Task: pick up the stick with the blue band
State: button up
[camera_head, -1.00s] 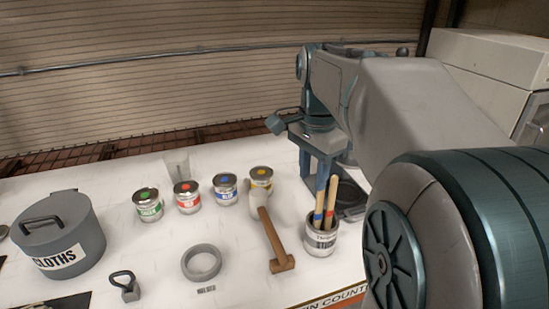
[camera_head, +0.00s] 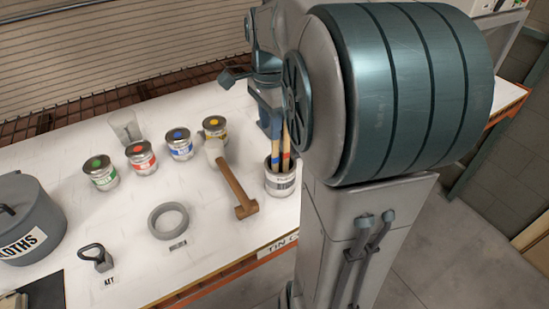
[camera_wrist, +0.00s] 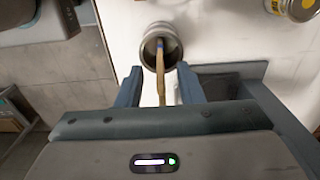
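Two wooden sticks stand in a labelled can (camera_head: 280,183) at the table's right side. The stick with the blue band (camera_head: 275,153) is on the left; the red-banded stick (camera_head: 286,148) is close beside it on the right. My gripper (camera_head: 271,118) is over the can, pointing down around the upper sticks, partly hidden by my arm. In the wrist view the can (camera_wrist: 151,33) lies ahead of my open gripper (camera_wrist: 160,88). A stick (camera_wrist: 160,72) rises between the parted fingers, with a bluish spot near the can's mouth. I cannot see any finger touching it.
A hammer (camera_head: 236,188) lies just left of the can. Several paint cans, including a yellow-marked one (camera_head: 215,128), stand behind it. A grey ring (camera_head: 168,220), a weight-like handle piece (camera_head: 97,257) and a cloths pot (camera_head: 28,215) are further left.

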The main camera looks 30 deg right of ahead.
aim_at(275, 144)
jog(key=shift+d+f, duration=0.2)
jog(key=shift+f, duration=0.8)
jog(key=shift+d+f, duration=0.15)
jog(key=shift+f, duration=0.8)
grip_shut()
jog(key=shift+r, duration=0.15)
